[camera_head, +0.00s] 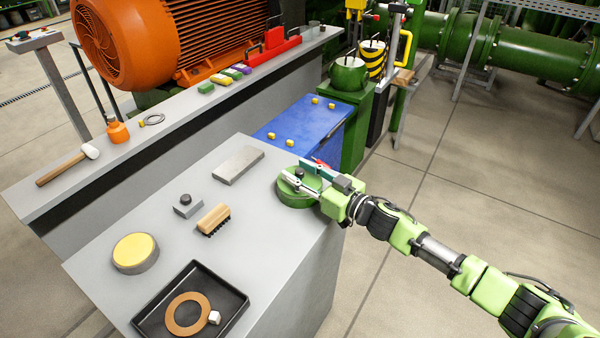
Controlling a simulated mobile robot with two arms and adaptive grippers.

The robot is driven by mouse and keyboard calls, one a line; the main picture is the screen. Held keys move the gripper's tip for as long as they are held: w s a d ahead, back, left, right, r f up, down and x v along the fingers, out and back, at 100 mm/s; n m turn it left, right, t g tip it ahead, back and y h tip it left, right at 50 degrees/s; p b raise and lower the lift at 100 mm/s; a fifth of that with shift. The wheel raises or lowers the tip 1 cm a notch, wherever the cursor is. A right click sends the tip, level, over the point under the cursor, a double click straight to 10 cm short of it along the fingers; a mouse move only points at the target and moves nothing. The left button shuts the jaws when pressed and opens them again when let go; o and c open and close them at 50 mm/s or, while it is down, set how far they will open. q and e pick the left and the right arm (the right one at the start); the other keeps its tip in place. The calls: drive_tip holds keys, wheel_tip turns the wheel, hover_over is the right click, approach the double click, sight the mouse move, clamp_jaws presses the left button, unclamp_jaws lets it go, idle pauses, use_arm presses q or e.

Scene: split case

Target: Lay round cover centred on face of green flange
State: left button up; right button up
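The green flange (292,199) is a round, thick green disc at the right edge of the grey bench top. My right gripper (303,180) is over its upper face, reaching in from the right. Its fingers and the small dark and light parts between them hide much of the face. I cannot tell whether the fingers are shut on something, or whether a round cover lies under them. A round grey disc with a yellow top (135,253) lies at the bench's left; I cannot tell if it is the cover. My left gripper is not in view.
A blue surface (302,128) stands behind the flange.

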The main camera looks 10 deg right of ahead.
drive_tip(key=shift+s+d+f, duration=0.15)
drive_tip(key=shift+f, duration=0.05)
drive_tip(key=v, duration=1.1)
drive_tip(key=shift+s+d+r, duration=0.15)
drive_tip(key=shift+s+r, duration=0.05)
drive_tip(key=shift+s, duration=0.1)
